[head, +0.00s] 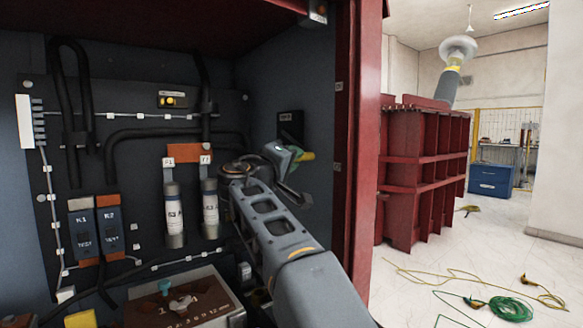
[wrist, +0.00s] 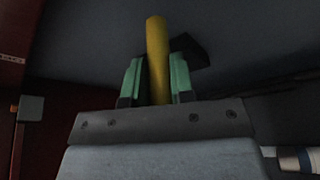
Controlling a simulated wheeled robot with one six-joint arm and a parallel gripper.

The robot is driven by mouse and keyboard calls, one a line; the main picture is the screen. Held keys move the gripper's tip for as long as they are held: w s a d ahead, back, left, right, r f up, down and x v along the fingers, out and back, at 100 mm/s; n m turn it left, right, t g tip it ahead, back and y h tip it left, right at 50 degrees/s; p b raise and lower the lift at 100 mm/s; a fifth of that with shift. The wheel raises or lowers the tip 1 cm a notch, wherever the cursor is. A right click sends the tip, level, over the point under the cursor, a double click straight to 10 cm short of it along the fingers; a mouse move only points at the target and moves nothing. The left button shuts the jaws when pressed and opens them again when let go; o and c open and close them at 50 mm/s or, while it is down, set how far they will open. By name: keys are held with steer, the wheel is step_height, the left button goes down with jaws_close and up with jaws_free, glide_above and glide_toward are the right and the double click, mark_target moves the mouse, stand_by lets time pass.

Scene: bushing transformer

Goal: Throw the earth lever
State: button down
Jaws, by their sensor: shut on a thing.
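The earth lever is a yellow rod. In the wrist view the yellow lever (wrist: 157,60) stands upright between the two green fingers of my gripper (wrist: 157,80), which are closed on it from both sides. A dark block shows behind it. In the head view the lever's yellow end (head: 307,156) juts out to the right of my gripper (head: 297,155), near the cabinet's right inner wall. A black mount (head: 290,125) is on the wall just above. The lever's base is hidden behind my gripper and wrist.
Two fuses (head: 174,213) hang left of my arm, close to it. Relays (head: 96,228) and black cables are further left. The red cabinet post (head: 354,150) stands right of my arm. A box with knobs (head: 180,300) sits below.

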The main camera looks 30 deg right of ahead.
steer(key=shift+w+f+b, duration=0.3)
steer(key=shift+f+b, duration=0.1)
steer(key=shift+f, duration=0.15)
steer(key=shift+w, duration=0.1)
steer(key=c, duration=1)
jaws_free()
steer(key=v, duration=1.4)
steer(key=shift+d+r, duration=0.1)
steer(key=shift+d, duration=0.05)
